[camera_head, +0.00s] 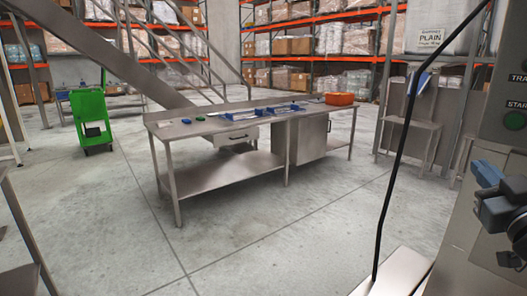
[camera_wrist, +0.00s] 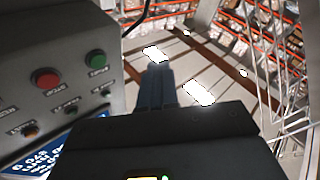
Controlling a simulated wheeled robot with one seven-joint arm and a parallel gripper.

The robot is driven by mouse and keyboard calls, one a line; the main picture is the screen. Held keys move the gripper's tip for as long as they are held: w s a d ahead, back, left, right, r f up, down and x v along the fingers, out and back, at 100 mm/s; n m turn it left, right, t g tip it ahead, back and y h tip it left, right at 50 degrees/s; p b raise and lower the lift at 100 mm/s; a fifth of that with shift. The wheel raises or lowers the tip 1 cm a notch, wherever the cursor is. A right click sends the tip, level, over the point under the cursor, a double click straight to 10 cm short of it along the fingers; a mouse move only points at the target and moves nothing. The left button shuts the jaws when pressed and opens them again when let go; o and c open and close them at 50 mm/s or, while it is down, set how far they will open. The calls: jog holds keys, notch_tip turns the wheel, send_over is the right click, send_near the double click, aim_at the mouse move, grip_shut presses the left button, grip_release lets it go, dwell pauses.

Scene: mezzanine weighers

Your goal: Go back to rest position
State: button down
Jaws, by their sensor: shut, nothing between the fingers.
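My gripper (camera_wrist: 157,78) is shut and empty in the wrist view, its two fingers pressed together and pointing away from the camera. It also shows at the right edge of the head view (camera_head: 486,195), just below a grey control panel. In the wrist view the control panel (camera_wrist: 25,100) fills the left side, with a red button (camera_wrist: 45,79) and a green button (camera_wrist: 96,59). The fingers are to the right of these buttons and appear apart from them. In the head view the green button (camera_head: 514,120) sits under a START label.
A steel workbench (camera_head: 225,180) with blue items and an orange case (camera_head: 340,99) stands mid-floor. A small stand (camera_head: 412,124) is at the right. A black cable (camera_head: 397,150) hangs nearby. The floor between is clear.

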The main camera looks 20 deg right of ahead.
jog(key=s+a+f+g+y, duration=0.1)
jog(key=s+a+f, duration=0.2)
jog(key=a+f, duration=0.3)
jog(key=s+a+f+m+y, duration=0.1)
jog(key=s+a+f+y, duration=0.1)
jog(key=s+a+f, duration=0.3)
jog(key=s+a+f+g+y, duration=0.1)
jog(key=s+a+f, duration=0.1)
jog(key=a+f, duration=0.5)
jog(key=s+a+f+y, duration=0.1)
jog(key=s+a, duration=0.2)
jog(key=s, duration=0.3)
jog(key=s+a+f+n+g+y, duration=0.1)
jog(key=s+a+y, duration=0.1)
jog(key=s+a, duration=0.2)
jog(key=s+a+f+n+y, duration=0.1)
jog(key=s+a, duration=0.3)
jog(key=s, duration=0.6)
jog(key=shift+f+g+y, duration=0.2)
jog(key=shift+g+y, duration=0.1)
jog(key=shift+y, duration=0.4)
